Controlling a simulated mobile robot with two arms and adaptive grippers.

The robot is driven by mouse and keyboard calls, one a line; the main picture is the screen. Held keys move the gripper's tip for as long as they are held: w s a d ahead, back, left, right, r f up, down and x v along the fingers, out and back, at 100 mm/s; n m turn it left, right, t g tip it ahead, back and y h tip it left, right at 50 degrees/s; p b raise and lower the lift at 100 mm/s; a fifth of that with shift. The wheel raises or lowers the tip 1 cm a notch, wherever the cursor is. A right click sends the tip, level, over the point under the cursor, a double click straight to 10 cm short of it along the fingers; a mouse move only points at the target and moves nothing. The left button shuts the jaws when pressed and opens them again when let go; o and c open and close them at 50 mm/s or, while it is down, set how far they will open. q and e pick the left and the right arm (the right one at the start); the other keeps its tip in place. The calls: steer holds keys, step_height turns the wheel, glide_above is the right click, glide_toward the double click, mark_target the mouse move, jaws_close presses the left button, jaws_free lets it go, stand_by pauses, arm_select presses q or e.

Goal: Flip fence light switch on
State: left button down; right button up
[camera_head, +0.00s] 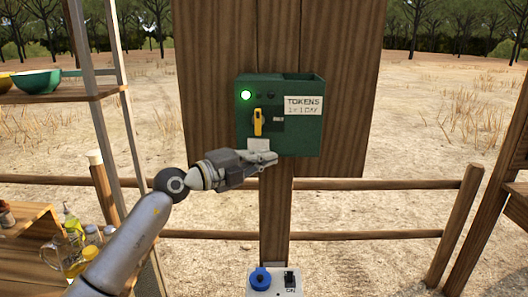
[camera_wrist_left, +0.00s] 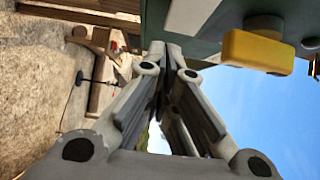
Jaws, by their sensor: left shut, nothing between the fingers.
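A grey box (camera_head: 272,287) at the bottom of the head view, by the post, carries a black switch (camera_head: 290,278) and a blue round socket cap (camera_head: 260,279). I cannot tell which way the switch is set. A green token box (camera_head: 300,136) is fixed to the wooden board above, with a yellow lever (camera_head: 258,122) and a lit green lamp (camera_head: 246,95). My left gripper (camera_head: 273,158) is shut and empty at the lower edge of the green box, below the lever. In the left wrist view its fingertips (camera_wrist_left: 172,50) sit beside the yellow lever (camera_wrist_left: 258,52). My right gripper is not in view.
The wooden post (camera_head: 275,220) runs between the two boxes. Fence rails (camera_head: 350,184) cross behind it. A shelf with bowls (camera_head: 38,81) and a lower shelf with bottles and a jug (camera_head: 70,258) stand at left. Wooden framing (camera_head: 505,160) stands at right.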

arm_select(q)
steer(key=shift+w+d, duration=0.1)
steer(key=shift+w, duration=0.45)
steer(key=shift+w+d+p, duration=0.2)
steer(key=shift+w+p, duration=0.2)
steer(key=shift+p, duration=0.15)
